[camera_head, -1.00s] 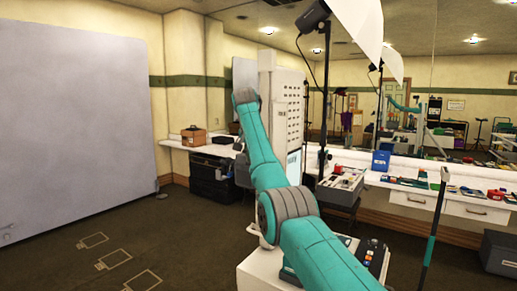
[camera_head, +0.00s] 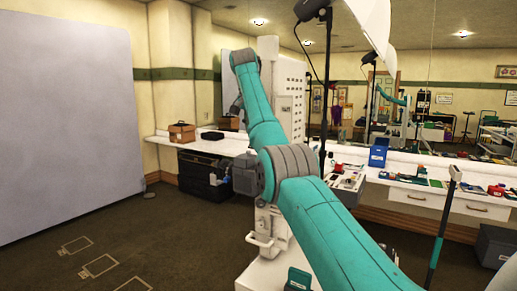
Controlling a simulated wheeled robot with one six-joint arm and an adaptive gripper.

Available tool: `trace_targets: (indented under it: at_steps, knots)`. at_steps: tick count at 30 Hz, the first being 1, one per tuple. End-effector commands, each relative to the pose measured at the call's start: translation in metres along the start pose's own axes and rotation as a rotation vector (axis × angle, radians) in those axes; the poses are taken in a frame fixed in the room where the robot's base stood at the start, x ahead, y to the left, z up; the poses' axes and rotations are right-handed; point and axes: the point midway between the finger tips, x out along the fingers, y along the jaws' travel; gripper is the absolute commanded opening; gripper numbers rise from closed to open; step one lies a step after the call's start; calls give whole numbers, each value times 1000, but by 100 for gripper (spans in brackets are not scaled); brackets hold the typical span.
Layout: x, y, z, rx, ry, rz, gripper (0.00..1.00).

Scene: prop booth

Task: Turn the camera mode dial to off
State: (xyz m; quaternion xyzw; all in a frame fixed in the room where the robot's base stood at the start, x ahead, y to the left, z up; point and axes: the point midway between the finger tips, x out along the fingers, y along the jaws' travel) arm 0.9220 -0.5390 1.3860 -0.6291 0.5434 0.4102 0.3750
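I cannot make out a camera or its mode dial. My teal arm rises from the bottom right to a grey elbow joint in the middle, then on to a raised wrist at the upper left of centre. I cannot make out my gripper's fingers; the end of the arm is too small or hidden behind the links.
A long white counter (camera_head: 410,181) runs along the mirrored wall, with a brown box (camera_head: 181,132), a dark case (camera_head: 212,135) and a blue box (camera_head: 378,152). A thin dark pole (camera_head: 442,228) stands at right. Open floor (camera_head: 190,230) lies at left.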

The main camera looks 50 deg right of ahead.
Motion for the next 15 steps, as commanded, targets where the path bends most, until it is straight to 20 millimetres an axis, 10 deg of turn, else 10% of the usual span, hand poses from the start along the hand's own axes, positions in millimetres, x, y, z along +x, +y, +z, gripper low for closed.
trace_targets:
  at_steps: [15]
  knots:
    - [82,0,0,0,-1,0,50]
